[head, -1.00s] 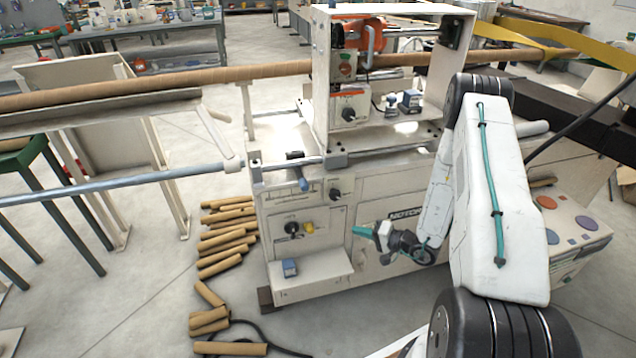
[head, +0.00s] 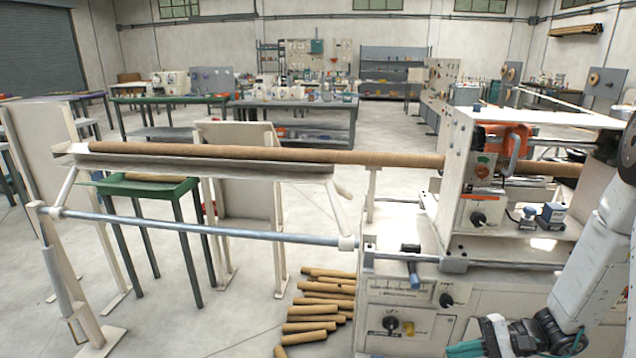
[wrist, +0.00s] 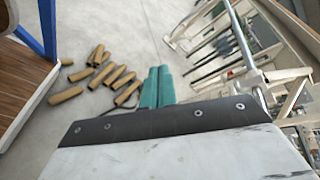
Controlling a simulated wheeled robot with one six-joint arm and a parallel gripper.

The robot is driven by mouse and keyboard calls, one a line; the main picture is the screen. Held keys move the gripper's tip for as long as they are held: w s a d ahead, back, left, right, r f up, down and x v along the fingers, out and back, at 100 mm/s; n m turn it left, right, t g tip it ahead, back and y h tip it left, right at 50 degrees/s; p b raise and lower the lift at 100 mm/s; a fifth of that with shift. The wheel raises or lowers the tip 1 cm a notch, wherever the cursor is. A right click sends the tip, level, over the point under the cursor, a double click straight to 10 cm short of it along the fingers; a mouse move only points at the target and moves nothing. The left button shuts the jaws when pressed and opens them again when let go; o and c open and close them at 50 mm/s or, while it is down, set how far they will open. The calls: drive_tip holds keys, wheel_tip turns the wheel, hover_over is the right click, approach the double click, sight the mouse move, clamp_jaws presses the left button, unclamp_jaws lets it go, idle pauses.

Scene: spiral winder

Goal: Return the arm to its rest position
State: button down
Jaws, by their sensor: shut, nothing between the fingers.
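My gripper (head: 478,345) shows at the bottom of the head view, in front of the lower front of the winder (head: 470,295). Its teal fingers also show in the wrist view (wrist: 157,88), side by side and shut with nothing between them. My white arm reaches down to it from the right edge of the head view, and much of the arm is cut off by the frame. The gripper points left and appears apart from the machine.
Several cardboard tubes (head: 318,305) lie on the floor left of the winder; they also show in the wrist view (wrist: 105,75). A long cardboard tube (head: 290,154) runs over a trough into the machine. A steel bar (head: 200,230) crosses below. Open floor (head: 225,315) lies front left.

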drive_tip(key=s+a+r+n+h, duration=0.1)
drive_tip(key=s+r+n+h, duration=0.2)
drive_tip(key=s+r, duration=0.3)
drive_tip(key=s+a+r+n+h, duration=0.1)
drive_tip(key=s+r+h, duration=0.5)
drive_tip(key=r, duration=0.6)
drive_tip(key=s+a+r+n+h, duration=0.2)
drive_tip(key=s+r+n+h, duration=0.2)
drive_tip(key=s+r, duration=0.3)
wheel_tip(320, 180, up, 3)
drive_tip(key=shift+s+r+n+h, duration=0.1)
drive_tip(key=shift+s+n+h, duration=0.25)
drive_tip(key=shift+h, duration=0.25)
